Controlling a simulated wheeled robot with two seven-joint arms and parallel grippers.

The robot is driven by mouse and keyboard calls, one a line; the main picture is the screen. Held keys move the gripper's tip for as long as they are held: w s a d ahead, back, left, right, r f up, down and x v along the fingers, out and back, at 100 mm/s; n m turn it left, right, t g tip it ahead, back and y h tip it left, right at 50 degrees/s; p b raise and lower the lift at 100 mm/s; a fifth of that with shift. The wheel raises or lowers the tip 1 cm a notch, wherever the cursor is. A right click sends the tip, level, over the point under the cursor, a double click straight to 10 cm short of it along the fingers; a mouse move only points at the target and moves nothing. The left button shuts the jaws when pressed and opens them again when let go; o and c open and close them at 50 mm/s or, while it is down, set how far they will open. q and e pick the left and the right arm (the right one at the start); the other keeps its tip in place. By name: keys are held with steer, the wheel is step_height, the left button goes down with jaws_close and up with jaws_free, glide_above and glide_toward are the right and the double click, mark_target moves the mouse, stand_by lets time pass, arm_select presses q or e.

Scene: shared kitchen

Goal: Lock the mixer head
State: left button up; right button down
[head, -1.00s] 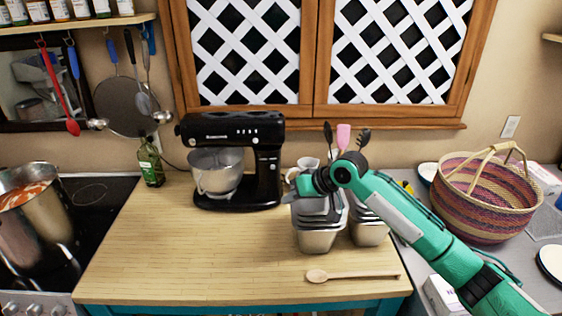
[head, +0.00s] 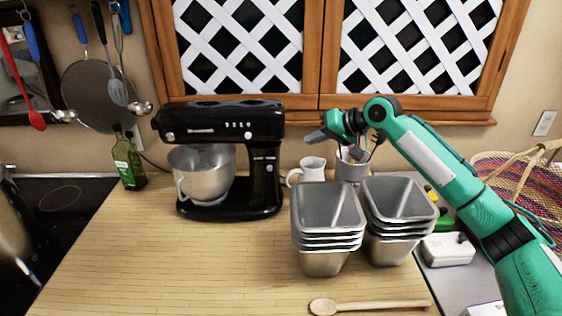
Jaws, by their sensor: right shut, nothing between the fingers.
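The black stand mixer (head: 262,178) stands upright at the back left of the wooden counter. Its head (head: 222,122) is level over the steel bowl (head: 203,172). A small round silver knob shows on the head's left side; I cannot tell whether the head is locked. My right gripper (head: 314,138) is in the air to the right of the mixer head, apart from it. It points left towards the mixer, and its fingers are shut and empty. My left gripper is not in view.
Two stacks of metal tins (head: 327,208) stand right of the mixer, below my right arm. A white jug (head: 309,170) and a utensil pot (head: 351,167) stand behind them. A wooden spoon (head: 370,306) lies in front. A green bottle (head: 127,160) stands left. The counter's front left is clear.

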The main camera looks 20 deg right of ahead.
steer(key=p, duration=0.5)
glide_toward(268, 168)
steer(key=w+a+f, duration=0.2)
steer(key=w+f, duration=0.1)
steer(key=w, duration=0.2)
steer(key=shift+w+a, duration=0.1)
steer(key=shift+a, duration=0.05)
steer(key=shift+w+a+p, duration=0.25)
steer(key=shift+a+p, duration=0.1)
steer(key=shift+a, duration=0.55)
steer(key=shift+w+a+p, duration=0.25)
steer(key=shift+a+p, duration=0.05)
steer(key=shift+a, duration=0.55)
